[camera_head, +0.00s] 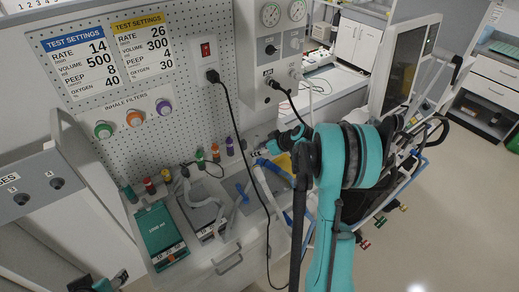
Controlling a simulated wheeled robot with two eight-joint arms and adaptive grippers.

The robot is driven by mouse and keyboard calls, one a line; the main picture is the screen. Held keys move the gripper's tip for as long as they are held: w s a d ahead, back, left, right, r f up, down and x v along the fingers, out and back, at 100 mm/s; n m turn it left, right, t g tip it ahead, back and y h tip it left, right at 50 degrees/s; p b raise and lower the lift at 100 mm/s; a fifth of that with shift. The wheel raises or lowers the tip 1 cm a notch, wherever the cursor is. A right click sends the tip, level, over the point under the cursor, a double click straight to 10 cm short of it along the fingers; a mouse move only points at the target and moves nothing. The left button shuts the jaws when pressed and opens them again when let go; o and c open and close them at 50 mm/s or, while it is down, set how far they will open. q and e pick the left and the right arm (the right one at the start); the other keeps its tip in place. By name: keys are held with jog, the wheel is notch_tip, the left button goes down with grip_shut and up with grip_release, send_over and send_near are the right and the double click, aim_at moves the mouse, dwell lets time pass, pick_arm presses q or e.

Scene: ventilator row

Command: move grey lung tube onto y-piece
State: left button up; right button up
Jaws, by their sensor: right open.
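My right arm reaches in from the right, and its gripper (263,153) is over the back right of the worktop. Its jaws are open, small in view and partly covered by my own teal arm. A grey lung (203,192) lies on the worktop, left of that gripper. A pale grey tube (232,217) lies to the right of the lung. A blue piece (242,193), which looks like the y-piece, sits near this tube; I cannot tell whether they touch. My left gripper (102,284) is only partly seen at the bottom left edge, away from these things.
A teal case (160,236) lies on the worktop's left. Several coloured small bottles stand along the pegboard (185,85). A black cable (232,115) hangs from the wall socket across the worktop. A ventilator screen (403,62) stands right.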

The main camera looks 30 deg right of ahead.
jog(key=v, duration=1.2)
jog(key=s+a+f+m+h+b, duration=0.1)
jog(key=s+a+f+b, duration=0.2)
jog(key=s+a, duration=0.3)
jog(key=s+a+f+m+g+h+b, duration=0.1)
jog(key=s+a+f+b, duration=0.3)
jog(key=s+a, duration=0.3)
jog(key=s+a+f+m+h+b, duration=0.1)
jog(key=s+a, duration=0.5)
jog(key=a, duration=0.6)
notch_tip(320, 180, down, 2)
jog(key=m+b, duration=0.1)
jog(key=b, duration=0.2)
jog(key=shift+s+f+g+b, duration=0.15)
jog(key=shift+s+g+b, duration=0.1)
jog(key=shift+g+b, duration=0.15)
